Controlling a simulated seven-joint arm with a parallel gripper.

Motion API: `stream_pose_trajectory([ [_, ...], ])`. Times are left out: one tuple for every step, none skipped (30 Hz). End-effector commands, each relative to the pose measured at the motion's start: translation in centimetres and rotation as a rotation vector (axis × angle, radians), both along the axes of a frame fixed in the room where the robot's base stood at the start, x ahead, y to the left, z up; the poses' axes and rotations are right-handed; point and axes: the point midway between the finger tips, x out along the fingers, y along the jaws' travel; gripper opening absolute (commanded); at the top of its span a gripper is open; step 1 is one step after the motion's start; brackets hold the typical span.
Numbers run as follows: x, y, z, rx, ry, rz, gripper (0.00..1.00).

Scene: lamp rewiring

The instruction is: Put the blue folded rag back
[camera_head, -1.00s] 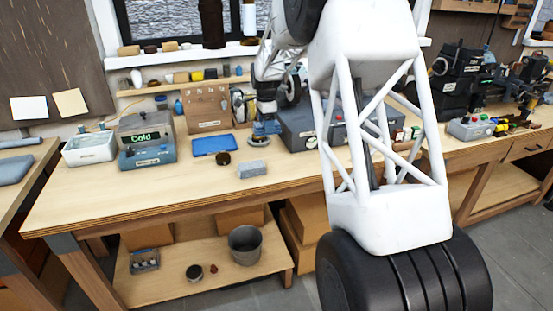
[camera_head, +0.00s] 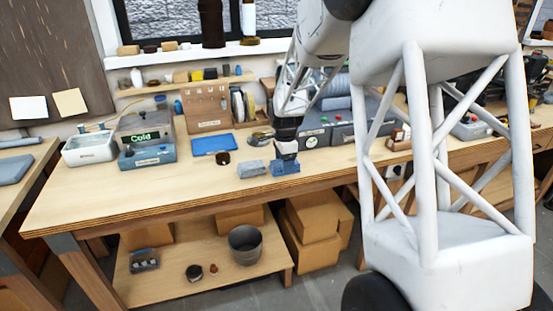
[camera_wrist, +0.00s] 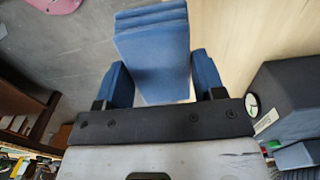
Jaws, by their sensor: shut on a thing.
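The blue folded rag (camera_head: 285,169) is in my gripper (camera_head: 287,158) near the front edge of the workbench, just right of a grey-blue block. In the wrist view the rag (camera_wrist: 152,52) shows its stacked folds between the two blue fingers of my gripper (camera_wrist: 162,82). The fingers are shut on it. It juts out past the fingertips. I cannot tell whether its underside touches the bench top.
The grey-blue block (camera_head: 251,169) lies close beside the rag. A blue tray (camera_head: 214,145), a dark round piece (camera_head: 223,158) and the "Cold" display unit (camera_head: 145,138) stand to the left. Grey boxes (camera_head: 345,125) stand behind. The front left bench top is clear.

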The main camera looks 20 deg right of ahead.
Motion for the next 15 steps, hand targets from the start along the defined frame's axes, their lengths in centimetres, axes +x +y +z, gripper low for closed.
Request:
stream_pose_trajectory([
  [0.0, 0.0, 0.0, 0.0, 0.0, 0.0, 0.41],
  [0.0, 0.0, 0.0, 0.0, 0.0, 0.0, 0.41],
  [0.0, 0.0, 0.0, 0.0, 0.0, 0.0, 0.41],
  [0.0, 0.0, 0.0, 0.0, 0.0, 0.0, 0.41],
  [0.0, 0.0, 0.0, 0.0, 0.0, 0.0, 0.41],
  [0.0, 0.0, 0.0, 0.0, 0.0, 0.0, 0.41],
  [0.1, 0.0, 0.0, 0.0, 0.0, 0.0, 0.41],
  [0.1, 0.0, 0.0, 0.0, 0.0, 0.0, 0.41],
  [0.2, 0.0, 0.0, 0.0, -0.001, 0.0, 0.41],
  [0.3, 0.0, 0.0, 0.0, -0.001, 0.0, 0.41],
  [0.4, -0.1, 0.0, 0.0, -0.001, 0.0, 0.41],
  [0.6, -0.1, 0.0, 0.0, -0.001, 0.0, 0.41],
  [0.8, -0.1, 0.0, 0.0, -0.001, 0.0, 0.41],
  [1.0, -0.1, -0.1, 0.0, -0.001, 0.0, 0.41],
  [1.3, -0.2, -0.1, 0.0, 0.0, 0.0, 0.41],
])
